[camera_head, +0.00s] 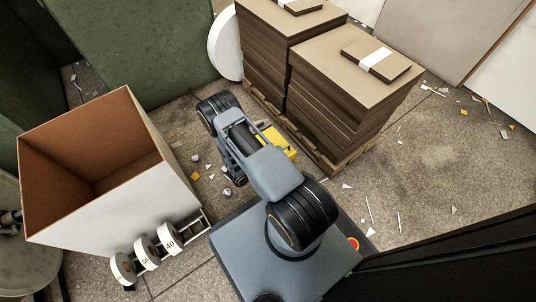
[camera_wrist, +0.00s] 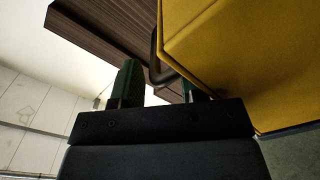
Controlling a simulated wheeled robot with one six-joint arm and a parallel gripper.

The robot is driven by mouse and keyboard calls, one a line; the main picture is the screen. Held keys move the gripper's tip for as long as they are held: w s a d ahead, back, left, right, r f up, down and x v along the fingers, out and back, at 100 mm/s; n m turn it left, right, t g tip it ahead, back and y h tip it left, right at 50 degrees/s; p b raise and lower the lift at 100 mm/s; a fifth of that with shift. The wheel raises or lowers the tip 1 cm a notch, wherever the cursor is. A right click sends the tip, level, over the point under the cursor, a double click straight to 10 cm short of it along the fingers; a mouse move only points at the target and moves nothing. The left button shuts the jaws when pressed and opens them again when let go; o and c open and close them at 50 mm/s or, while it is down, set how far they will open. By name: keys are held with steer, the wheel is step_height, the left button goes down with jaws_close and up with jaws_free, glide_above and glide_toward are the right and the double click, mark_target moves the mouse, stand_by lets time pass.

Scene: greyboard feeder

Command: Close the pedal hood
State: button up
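The yellow pedal hood (camera_head: 276,139) shows in part in the head view, beside the cardboard stacks and partly covered by my arm. In the wrist view the yellow hood (camera_wrist: 240,65) fills the upper right, with a dark bent handle (camera_wrist: 154,58) at its left edge. My gripper (camera_wrist: 160,84) has two green fingers standing apart. The handle's lower bend appears between them in the picture; I cannot tell whether either finger touches it. The right finger is mostly hidden behind the hood. In the head view the gripper is hidden by my arm.
Tall stacks of brown board (camera_head: 335,95) stand on a pallet just behind the hood. An open-topped box (camera_head: 120,215) stands at the left, with numbered white rolls (camera_head: 145,250) in front. Scraps litter the floor. Open floor (camera_head: 450,150) lies at the right.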

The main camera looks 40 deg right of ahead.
steer(key=a+p, duration=0.3)
steer(key=a, duration=1)
steer(key=shift+s+a, duration=0.3)
steer(key=shift+a, duration=0.1)
step_height(320, 180, up, 39)
steer(key=w+g+y+p, duration=0.2)
steer(key=g+y+p, duration=0.5)
steer(key=p, duration=1.2)
steer(key=s+a+r+n+t+y+p, duration=0.1)
steer(key=r+p, duration=0.5)
steer(key=r, duration=0.6)
steer(key=s+r+n+t+y+p, duration=0.3)
steer(key=s+r+t+y+p, duration=0.1)
steer(key=r, duration=0.8)
steer(key=s+a+r+n+t+y+p, duration=0.1)
steer(key=s+r+n+t+y+p, duration=0.1)
steer(key=r+t+y+p, duration=0.3)
step_height(320, 180, up, 8)
steer(key=y+p, duration=0.1)
steer(key=p, duration=0.3)
steer(key=shift+s+a+n, duration=0.25)
steer(key=shift+a+n, duration=0.05)
steer(key=shift+f, duration=0.1)
